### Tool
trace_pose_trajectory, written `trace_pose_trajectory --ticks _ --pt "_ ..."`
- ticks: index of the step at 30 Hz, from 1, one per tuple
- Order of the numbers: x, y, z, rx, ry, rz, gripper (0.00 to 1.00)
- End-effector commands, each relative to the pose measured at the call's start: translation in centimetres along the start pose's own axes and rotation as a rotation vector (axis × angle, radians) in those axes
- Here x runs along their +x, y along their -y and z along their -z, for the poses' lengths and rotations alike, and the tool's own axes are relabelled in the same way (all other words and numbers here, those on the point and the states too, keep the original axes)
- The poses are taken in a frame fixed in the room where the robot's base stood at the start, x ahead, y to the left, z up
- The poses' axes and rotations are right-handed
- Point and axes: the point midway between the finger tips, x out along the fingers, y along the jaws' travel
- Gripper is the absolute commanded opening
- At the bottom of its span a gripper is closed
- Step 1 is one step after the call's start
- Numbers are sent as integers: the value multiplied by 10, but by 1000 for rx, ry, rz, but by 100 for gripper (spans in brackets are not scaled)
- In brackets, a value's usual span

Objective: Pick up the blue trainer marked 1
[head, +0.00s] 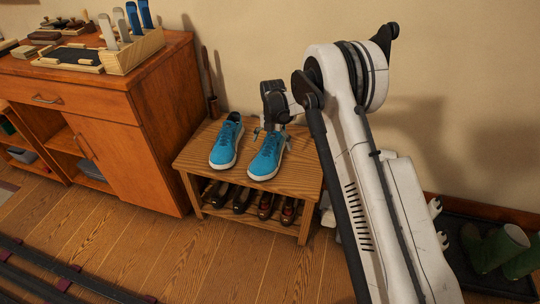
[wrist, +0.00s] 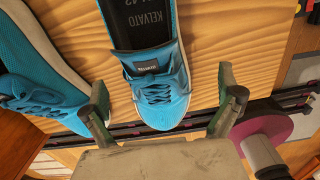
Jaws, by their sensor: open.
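Two blue trainers with white soles stand side by side on a wooden bench (head: 200,150): the left trainer (head: 226,143) and the right trainer (head: 267,156). No number 1 can be read on either. The left trainer (wrist: 40,65) lies beyond the left finger. Whether the fingertips are above or beside the trainer is unclear.
Dark shoes (head: 242,200) stand on the bench's lower shelf. A wooden cabinet (head: 160,110) with a box of brushes (head: 132,50) on top is close on the left. The wall is right behind the bench.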

Motion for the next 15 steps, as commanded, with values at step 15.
trace_pose_trajectory --ticks 15 --pt "53 -6 2 1 0 0 100"
